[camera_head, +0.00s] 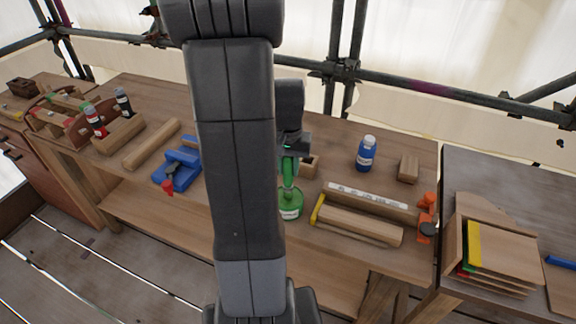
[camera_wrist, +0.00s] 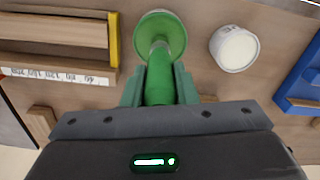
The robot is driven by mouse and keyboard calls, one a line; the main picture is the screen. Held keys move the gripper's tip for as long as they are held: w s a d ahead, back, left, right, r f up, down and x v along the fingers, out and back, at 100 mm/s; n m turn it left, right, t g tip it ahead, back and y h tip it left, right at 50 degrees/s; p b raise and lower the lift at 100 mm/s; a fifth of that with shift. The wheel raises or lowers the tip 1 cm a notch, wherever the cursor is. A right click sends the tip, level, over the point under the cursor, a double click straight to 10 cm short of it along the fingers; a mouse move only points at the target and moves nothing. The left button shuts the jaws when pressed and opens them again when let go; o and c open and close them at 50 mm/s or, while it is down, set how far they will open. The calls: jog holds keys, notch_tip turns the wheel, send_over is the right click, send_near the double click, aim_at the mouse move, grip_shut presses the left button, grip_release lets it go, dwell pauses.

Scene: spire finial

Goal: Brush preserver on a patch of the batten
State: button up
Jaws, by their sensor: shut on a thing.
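My gripper (camera_wrist: 160,88) is shut on the green handle of a brush (camera_wrist: 160,78); the handle also shows in the head view (camera_head: 288,166). The brush's pale metal collar points at a round green pot (camera_wrist: 174,34), and its bristles are hidden. The pot (camera_head: 291,207) has a white label and stands on the bench. I cannot tell whether the brush touches it. A wooden batten (camera_head: 358,226) lies right of the pot in the head view, beside a rail with a white scale (camera_head: 368,195) and a yellow end piece (camera_head: 318,210). It is at the left in the wrist view (camera_wrist: 55,32).
A white-topped round container (camera_wrist: 235,48) stands near the pot. A blue bottle (camera_head: 366,154), wood block (camera_head: 408,169) and orange clamp (camera_head: 427,220) are to the right. A blue tool (camera_head: 178,167), wooden bar (camera_head: 152,145) and bottle rack (camera_head: 118,134) are left. My arm hides the bench's middle.

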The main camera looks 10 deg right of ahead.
dwell(0.5)
jog(key=shift+r+p, duration=2.8)
jog(key=shift+r, duration=0.7)
jog(key=shift+f, duration=0.15)
